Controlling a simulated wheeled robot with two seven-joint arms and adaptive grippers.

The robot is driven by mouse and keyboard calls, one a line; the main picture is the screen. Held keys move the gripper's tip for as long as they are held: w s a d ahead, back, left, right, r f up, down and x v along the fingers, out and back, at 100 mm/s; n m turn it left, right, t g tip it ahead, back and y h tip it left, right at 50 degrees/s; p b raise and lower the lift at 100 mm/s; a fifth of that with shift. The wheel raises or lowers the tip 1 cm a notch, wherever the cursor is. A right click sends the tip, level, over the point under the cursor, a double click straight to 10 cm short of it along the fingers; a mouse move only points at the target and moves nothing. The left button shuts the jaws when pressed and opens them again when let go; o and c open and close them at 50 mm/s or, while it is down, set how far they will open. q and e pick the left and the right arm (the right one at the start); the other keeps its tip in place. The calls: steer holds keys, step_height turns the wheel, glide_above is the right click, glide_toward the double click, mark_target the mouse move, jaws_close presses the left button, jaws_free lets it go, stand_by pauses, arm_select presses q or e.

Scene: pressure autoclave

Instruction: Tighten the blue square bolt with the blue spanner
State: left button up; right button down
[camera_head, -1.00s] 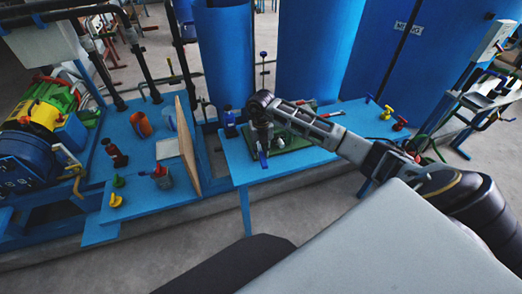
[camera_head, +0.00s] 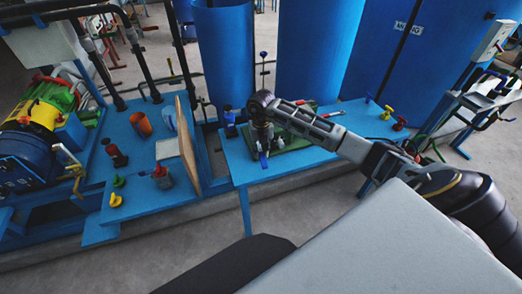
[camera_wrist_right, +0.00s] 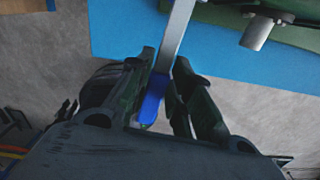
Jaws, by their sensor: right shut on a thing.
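My right gripper (camera_head: 262,141) points down at the front left of the right blue table, beside a green board (camera_head: 291,142). It is shut on the blue spanner, whose blue handle (camera_head: 263,160) shows below the fingers. In the right wrist view, the blue handle (camera_wrist_right: 152,100) lies between the fingers (camera_wrist_right: 162,95), and the grey metal shank (camera_wrist_right: 178,32) runs up over the table edge. The spanner's head is out of that view. I cannot make out the blue square bolt in either view. My left gripper is not in view.
A silver metal cylinder (camera_wrist_right: 258,32) sits by the green board in the wrist view. A dark blue bottle (camera_head: 229,122) stands left of the board. A red-handled tool (camera_head: 332,114) and yellow (camera_head: 387,112) and red (camera_head: 400,123) items lie to the right. A wooden panel (camera_head: 187,143) stands left.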

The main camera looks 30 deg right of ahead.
mark_target(261, 152)
stand_by(0.5)
steer(key=shift+f+b, duration=0.7)
steer(key=shift+f, duration=0.35)
steer(key=shift+f+b, duration=0.3)
steer(key=shift+f, duration=0.5)
steer(key=shift+f+b, duration=0.3)
steer(key=shift+b, duration=0.1)
steer(key=shift+f, duration=0.35)
steer(key=shift+f+b, duration=0.3)
steer(key=shift+b, duration=0.05)
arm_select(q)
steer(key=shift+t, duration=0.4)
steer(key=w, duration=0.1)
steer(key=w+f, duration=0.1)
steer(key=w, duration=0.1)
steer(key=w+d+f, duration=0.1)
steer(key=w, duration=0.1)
